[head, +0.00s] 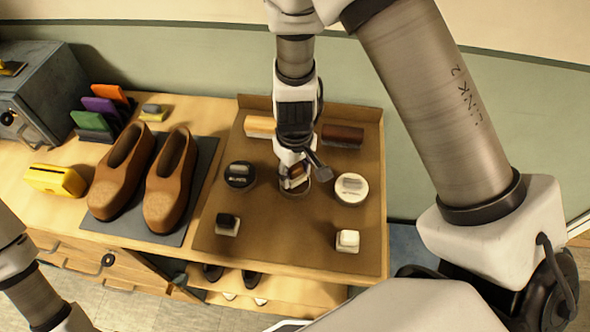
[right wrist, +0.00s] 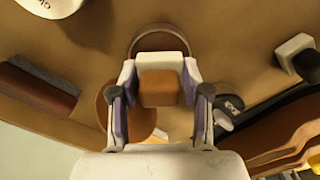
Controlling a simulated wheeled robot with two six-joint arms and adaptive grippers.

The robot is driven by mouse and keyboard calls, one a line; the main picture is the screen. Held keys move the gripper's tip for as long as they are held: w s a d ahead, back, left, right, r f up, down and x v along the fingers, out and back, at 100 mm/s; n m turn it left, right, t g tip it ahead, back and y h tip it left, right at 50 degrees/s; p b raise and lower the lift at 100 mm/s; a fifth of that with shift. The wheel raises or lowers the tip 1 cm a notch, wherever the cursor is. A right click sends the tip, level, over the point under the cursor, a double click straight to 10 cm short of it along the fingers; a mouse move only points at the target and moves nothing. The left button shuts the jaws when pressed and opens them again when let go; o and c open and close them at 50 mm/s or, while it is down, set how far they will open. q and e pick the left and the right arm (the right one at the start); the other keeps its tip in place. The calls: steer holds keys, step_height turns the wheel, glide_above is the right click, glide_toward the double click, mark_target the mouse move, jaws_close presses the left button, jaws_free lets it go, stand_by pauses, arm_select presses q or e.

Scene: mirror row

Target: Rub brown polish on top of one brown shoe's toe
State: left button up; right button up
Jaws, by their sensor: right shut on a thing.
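My right gripper (head: 293,170) is shut on a small applicator (head: 296,183) with a brown pad. It also shows in the right wrist view (right wrist: 160,85), with a white block face above the brown one, between the two fingers. The two brown shoes, a left one (head: 120,178) and a right one (head: 170,185), stand upright on a dark mat (head: 205,165), left of the gripper. My left gripper is out of view.
The brown tray (head: 275,245) carries a black-lidded tin (head: 240,174), a white-lidded tin (head: 351,188), a black dauber (head: 228,223), a white dauber (head: 347,240) and two brushes behind.

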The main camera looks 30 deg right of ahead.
mark_target(295, 167)
steer(key=shift+s, duration=0.2)
steer(key=shift+w+f, duration=0.2)
steer(key=shift+f, duration=0.05)
steer(key=shift+b, duration=0.3)
steer(key=shift+s+f+b, duration=0.15)
steer(key=shift+f+b, duration=0.15)
steer(key=shift+b, duration=0.05)
stand_by(0.9)
step_height(295, 167, up, 7)
steer(key=p, duration=0.6)
steer(key=shift+r, duration=0.1)
stand_by(0.3)
stand_by(0.3)
